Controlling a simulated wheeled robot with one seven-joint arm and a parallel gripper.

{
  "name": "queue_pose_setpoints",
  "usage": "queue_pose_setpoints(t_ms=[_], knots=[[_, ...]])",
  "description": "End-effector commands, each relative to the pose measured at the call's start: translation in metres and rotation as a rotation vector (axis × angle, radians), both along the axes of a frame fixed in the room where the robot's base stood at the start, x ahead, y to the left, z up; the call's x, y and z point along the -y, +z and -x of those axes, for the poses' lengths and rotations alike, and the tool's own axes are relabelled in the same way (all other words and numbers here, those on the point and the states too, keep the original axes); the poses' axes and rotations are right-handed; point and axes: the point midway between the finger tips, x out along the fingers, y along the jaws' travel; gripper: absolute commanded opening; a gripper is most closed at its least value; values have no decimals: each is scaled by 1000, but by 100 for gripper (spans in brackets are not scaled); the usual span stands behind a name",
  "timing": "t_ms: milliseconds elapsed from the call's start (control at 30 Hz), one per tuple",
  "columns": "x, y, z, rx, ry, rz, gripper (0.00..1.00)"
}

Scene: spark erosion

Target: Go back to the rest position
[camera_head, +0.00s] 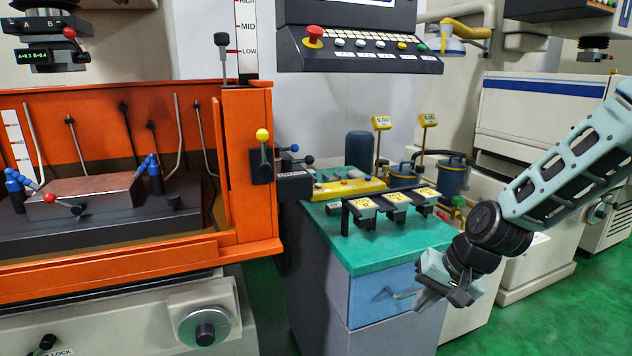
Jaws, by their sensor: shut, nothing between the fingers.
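My arm (570,165) reaches in from the right side of the head view. My gripper (430,296) hangs at its end, pointing down and to the left. It is shut with nothing held. It is in front of the right front corner of the green-topped cabinet (400,252), near the blue drawer (375,295) and its handle. I cannot tell from this one view how far it is from the drawer front.
An orange-walled machine tank (255,160) with a metal block (85,197) inside stands at the left. A black rack (350,213) with yellow-labelled holders stands on the cabinet. A control panel (360,50) hangs above. Green floor (540,310) is clear at the lower right.

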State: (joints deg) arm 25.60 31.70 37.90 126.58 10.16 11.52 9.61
Motion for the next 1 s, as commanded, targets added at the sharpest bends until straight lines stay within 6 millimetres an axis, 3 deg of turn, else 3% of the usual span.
queue_pose_setpoints(t_ms=[33,200,400,500,700,1000], knots=[[-21,12,24,-3,100,49,0],[-61,42,105,-23,394,193,0],[-75,75,196,-24,683,333,0],[-72,86,230,-20,784,378,0],[-66,96,263,-17,887,420,0],[-65,96,266,-16,895,423,0]])
